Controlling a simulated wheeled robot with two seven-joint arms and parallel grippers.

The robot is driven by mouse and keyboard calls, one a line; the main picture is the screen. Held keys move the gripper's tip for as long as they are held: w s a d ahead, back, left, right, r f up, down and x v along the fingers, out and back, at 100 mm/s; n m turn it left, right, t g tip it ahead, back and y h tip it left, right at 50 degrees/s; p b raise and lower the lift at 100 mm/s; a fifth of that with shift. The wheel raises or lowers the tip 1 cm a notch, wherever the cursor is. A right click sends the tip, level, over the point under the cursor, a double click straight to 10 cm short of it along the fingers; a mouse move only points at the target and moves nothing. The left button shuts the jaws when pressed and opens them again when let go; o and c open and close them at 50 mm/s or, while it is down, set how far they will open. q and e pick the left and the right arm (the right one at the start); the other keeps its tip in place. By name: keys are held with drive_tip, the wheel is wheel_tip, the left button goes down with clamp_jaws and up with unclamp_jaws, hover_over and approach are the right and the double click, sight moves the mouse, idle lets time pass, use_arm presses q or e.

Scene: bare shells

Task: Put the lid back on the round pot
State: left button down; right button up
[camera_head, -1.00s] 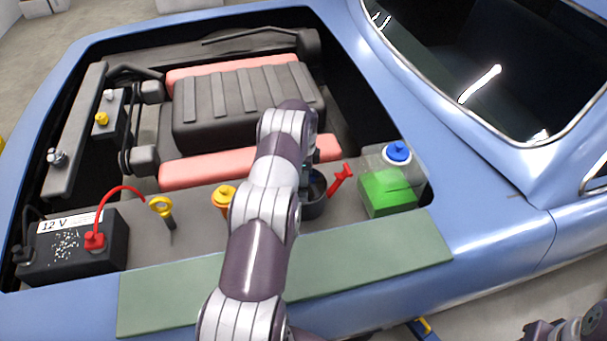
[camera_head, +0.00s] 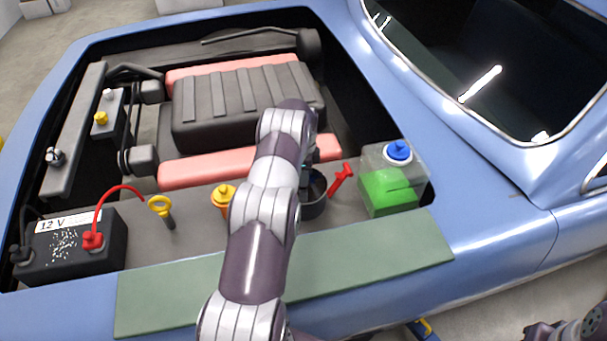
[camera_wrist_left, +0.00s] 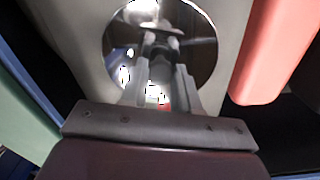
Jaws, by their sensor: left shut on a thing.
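The round pot (camera_head: 314,207) is a dark, short cylinder on the grey shelf of the engine bay, partly behind my left arm. Its dark inside shows in the head view. My left gripper (camera_wrist_left: 158,88) is shut on a round, mirror-like disc, which looks like the lid (camera_wrist_left: 118,48), in the left wrist view. The disc reflects the gripper. In the head view my left gripper (camera_head: 312,158) is mostly hidden by its own arm, close behind the pot's rim. The lid cannot be made out there. My right gripper is not seen.
A red T-handled piece (camera_head: 341,180) and a bottle of green liquid (camera_head: 388,193) stand right of the pot. An orange cap (camera_head: 222,196), a yellow ring handle (camera_head: 161,207) and a battery (camera_head: 75,248) are left. A green mat (camera_head: 400,250) lies in front.

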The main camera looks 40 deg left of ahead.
use_arm(q)
drive_tip(key=shift+b, duration=0.3)
idle(0.5)
drive_tip(key=shift+c, duration=1.3)
unclamp_jaws()
drive_tip(key=shift+r+p, duration=1.85)
drive_tip(key=shift+r, duration=1.65)
clamp_jaws()
drive_tip(key=shift+f, duration=0.25)
drive_tip(key=shift+f+b, duration=2.3)
drive_tip(key=shift+f, duration=0.45)
